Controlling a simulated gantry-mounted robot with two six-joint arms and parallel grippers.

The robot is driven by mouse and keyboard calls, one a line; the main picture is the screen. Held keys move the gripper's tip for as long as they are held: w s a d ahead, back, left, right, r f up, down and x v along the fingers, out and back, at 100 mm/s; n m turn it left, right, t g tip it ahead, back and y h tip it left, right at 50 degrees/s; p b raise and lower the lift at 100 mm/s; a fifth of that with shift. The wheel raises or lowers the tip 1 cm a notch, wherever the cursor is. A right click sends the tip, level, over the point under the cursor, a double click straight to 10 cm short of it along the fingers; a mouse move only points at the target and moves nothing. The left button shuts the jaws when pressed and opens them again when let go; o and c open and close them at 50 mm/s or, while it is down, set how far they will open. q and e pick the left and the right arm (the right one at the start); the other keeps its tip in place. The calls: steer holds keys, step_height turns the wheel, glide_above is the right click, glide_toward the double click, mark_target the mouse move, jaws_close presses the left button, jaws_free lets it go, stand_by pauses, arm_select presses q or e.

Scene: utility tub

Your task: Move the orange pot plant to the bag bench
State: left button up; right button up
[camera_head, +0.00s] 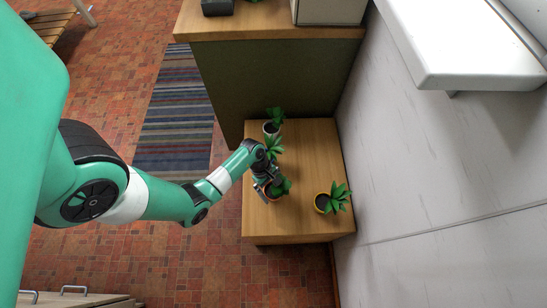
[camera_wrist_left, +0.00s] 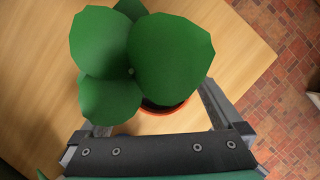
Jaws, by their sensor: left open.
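The orange pot plant (camera_head: 283,187) stands on a light wooden low table, partly hidden by my left gripper (camera_head: 267,188) in the head view. In the left wrist view its broad green leaves (camera_wrist_left: 165,55) cover most of the pot, and only an orange rim (camera_wrist_left: 167,108) and a little dark soil show. My left gripper is open at the pot, with one finger on each side of it. Whether the fingers touch the pot is hard to tell. A slatted wooden bench (camera_head: 45,27) shows at the far top left; I cannot tell whether it is the bag bench. My right gripper is not in view.
A green-sided cabinet (camera_head: 275,80) stands behind, a wall (camera_head: 410,160) at right. A striped rug (camera_head: 175,125) lies left.

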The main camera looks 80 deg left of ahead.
arm_select(q)
steer(key=p+v, duration=0.6)
steer(key=v, duration=0.5)
steer(key=shift+a+r, duration=0.15)
steer(key=shift+r, duration=0.05)
steer(key=shift+s, duration=0.1)
